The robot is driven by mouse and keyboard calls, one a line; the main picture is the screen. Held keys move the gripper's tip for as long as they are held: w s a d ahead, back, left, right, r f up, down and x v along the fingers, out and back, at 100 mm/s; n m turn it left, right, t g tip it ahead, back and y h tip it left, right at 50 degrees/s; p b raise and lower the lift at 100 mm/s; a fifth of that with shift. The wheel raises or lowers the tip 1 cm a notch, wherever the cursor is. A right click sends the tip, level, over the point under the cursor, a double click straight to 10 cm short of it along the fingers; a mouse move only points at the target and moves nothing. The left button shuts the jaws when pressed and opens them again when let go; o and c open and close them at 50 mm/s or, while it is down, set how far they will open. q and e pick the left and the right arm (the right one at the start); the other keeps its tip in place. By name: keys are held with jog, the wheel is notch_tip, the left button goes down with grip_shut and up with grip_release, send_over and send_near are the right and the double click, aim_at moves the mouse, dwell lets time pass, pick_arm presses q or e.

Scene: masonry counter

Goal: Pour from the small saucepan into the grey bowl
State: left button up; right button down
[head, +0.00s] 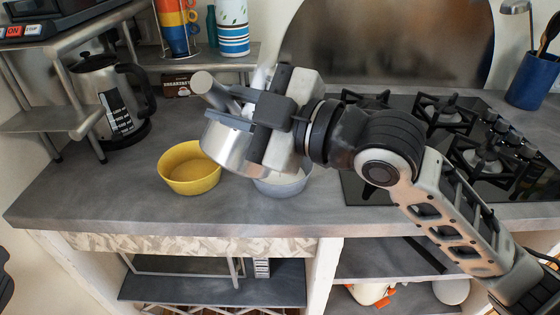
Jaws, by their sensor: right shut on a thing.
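My right gripper (243,112) is shut on the small saucepan (228,150), near its grey handle (203,83), which sticks up to the left. The shiny metal saucepan is held above the counter and looks tilted. My gripper hides much of it, including its opening, so its contents cannot be seen. The grey bowl (284,186) stands on the counter below and slightly right of the saucepan, partly covered by my gripper and the pan. I cannot tell whether anything is in the bowl. My left gripper is not in view.
A yellow bowl (189,168) stands just left of the saucepan. A black-and-steel kettle (113,100) is at the back left beside a metal shelf (62,122). The black gas hob (400,190) lies to the right. The counter's front left (90,205) is clear.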

jog(key=shift+w+d+r, duration=0.15)
dwell(0.4)
jog(key=shift+w+d+m+b, duration=0.15)
jog(key=shift+d+m+b, duration=0.05)
jog(key=shift+m+b, duration=0.1)
dwell(0.8)
jog(key=shift+w+d, duration=0.1)
dwell(0.7)
jog(key=shift+w+d, duration=0.1)
jog(key=shift+d, duration=0.05)
jog(key=shift+r+m+t, duration=0.1)
jog(key=shift+m+t, duration=0.2)
dwell(0.4)
jog(key=shift+w+d+b, duration=0.15)
jog(key=shift+d+b, duration=0.05)
jog(key=shift+b, duration=0.15)
dwell(0.4)
